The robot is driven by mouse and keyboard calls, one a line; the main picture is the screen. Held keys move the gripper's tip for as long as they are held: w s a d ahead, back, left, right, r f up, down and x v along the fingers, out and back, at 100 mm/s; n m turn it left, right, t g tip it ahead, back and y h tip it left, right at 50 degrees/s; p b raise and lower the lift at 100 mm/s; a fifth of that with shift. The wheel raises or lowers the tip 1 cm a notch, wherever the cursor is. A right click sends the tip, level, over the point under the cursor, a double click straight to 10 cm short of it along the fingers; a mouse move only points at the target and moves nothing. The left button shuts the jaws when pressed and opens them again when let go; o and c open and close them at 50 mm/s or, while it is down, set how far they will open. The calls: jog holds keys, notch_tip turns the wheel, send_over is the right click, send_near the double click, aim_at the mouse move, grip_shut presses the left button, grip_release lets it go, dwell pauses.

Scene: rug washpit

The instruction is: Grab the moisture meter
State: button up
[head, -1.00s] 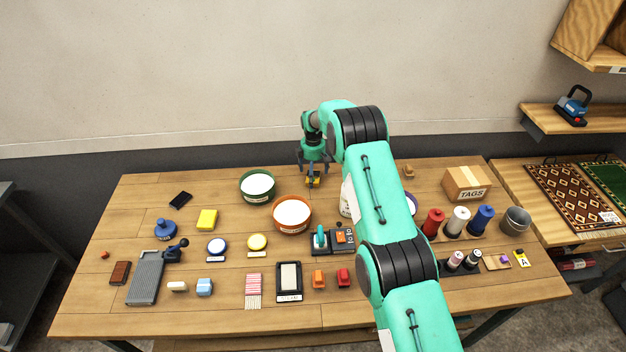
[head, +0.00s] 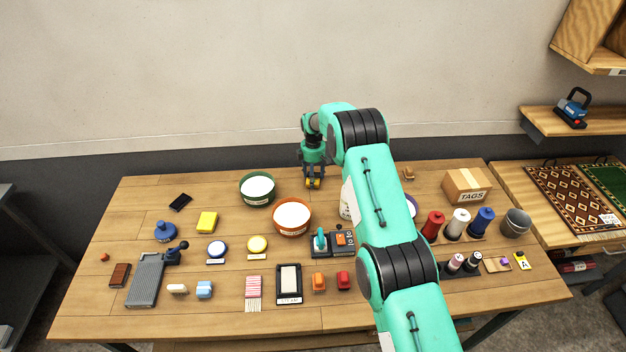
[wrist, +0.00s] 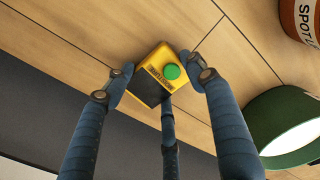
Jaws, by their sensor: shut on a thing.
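The moisture meter (wrist: 160,73) is a small yellow block with a green round button and a dark face, seen in the wrist view between my fingers. In the head view the yellow meter (head: 313,183) shows at the back of the wooden table, right of the green bowl. My gripper (head: 313,180) points down over it, and in the wrist view my gripper (wrist: 160,80) has its fingers closed on the meter's sides. Whether the meter touches the table cannot be told.
A green bowl (head: 257,202) of white powder stands to the left of my gripper, and an orange bowl (head: 292,230) stands in front. A white container (head: 346,205) is partly hidden by my arm. The wall is close behind; table between the green bowl and phone-like black block (head: 180,201) is clear.

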jog(key=shift+r, duration=0.1)
notch_tip(320, 180, up, 10)
dwell(0.6)
dwell(0.5)
